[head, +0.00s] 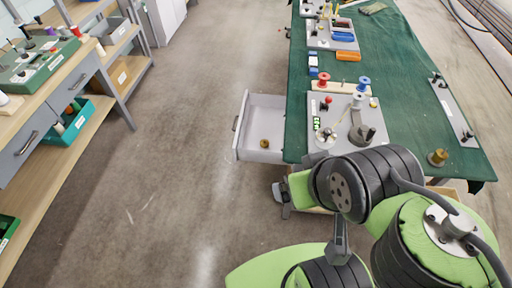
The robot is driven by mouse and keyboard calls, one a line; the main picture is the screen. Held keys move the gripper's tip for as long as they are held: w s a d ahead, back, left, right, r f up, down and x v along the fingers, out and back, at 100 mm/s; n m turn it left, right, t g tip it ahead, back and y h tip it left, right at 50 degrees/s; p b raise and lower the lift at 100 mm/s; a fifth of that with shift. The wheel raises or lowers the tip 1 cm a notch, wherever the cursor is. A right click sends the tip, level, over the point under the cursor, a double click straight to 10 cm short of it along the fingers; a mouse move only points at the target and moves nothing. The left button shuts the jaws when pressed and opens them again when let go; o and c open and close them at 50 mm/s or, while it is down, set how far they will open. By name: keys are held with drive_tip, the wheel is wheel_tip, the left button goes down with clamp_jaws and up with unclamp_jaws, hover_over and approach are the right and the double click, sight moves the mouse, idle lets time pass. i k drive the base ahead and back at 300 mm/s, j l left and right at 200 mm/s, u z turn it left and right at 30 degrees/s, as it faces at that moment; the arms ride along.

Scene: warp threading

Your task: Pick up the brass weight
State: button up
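Two small brass pieces are in the head view, and I cannot tell which is the brass weight. One brass piece (264,143) sits in the open white drawer (262,103), toward its front. Another brass piece (438,157) stands on the green-covered table (420,85) near its front right corner. My gripper (281,200) is small in view, below the drawer and left of my green and black arm. It is apart from both brass pieces. Its fingers are too small and partly hidden to show whether they are open.
A grey metal strip (448,100) lies at the right. Shelves with a teal bin (68,123) stand at the left. The concrete floor between is clear.

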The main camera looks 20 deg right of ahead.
sight(264, 143)
drive_tip(key=i+j+z, duration=0.1)
drive_tip(key=j, duration=0.25)
drive_tip(key=i+j+z, duration=0.1)
drive_tip(key=i+j, duration=0.25)
drive_tip(key=i+j+z, duration=0.1)
drive_tip(key=j, duration=0.3)
drive_tip(key=i+j+z, duration=0.1)
drive_tip(key=i+j, duration=0.15)
drive_tip(key=i+j+z, duration=0.1)
drive_tip(key=j, duration=0.4)
drive_tip(key=i+j+z, duration=0.2)
drive_tip(key=i, duration=0.4)
drive_tip(key=i+j+z, duration=0.15)
drive_tip(key=i+j, duration=0.15)
drive_tip(key=i, duration=0.25)
drive_tip(key=i+j+z, duration=0.2)
drive_tip(key=i+j, duration=0.2)
drive_tip(key=i, duration=0.15)
